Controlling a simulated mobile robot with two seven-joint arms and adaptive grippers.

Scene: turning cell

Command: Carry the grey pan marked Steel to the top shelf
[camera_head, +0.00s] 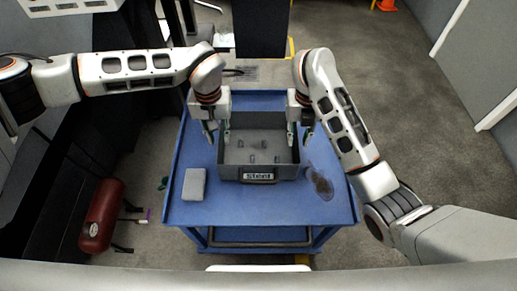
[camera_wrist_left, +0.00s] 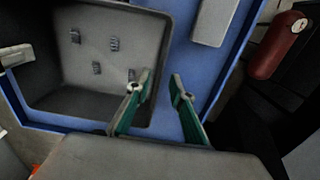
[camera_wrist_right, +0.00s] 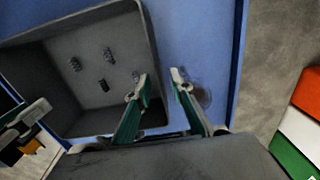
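The grey pan (camera_head: 260,172) with a label on its front stands on the blue cart top (camera_head: 230,207). Several small dark pieces lie on its floor. My left gripper (camera_head: 217,135) is at the pan's left wall, fingers apart; in the left wrist view its fingertips (camera_wrist_left: 162,90) are on either side of the wall's line. My right gripper (camera_head: 300,133) is at the right wall, fingers apart; the right wrist view shows its fingertips (camera_wrist_right: 160,87) the same way. I cannot tell whether any finger touches the pan. The top shelf cannot be made out.
A light grey block (camera_head: 194,184) lies left of the pan on the cart. A dark stain (camera_head: 320,184) marks the cart top at the right. A red cylinder (camera_head: 101,215) is on the floor at the left. Open floor lies right of the cart.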

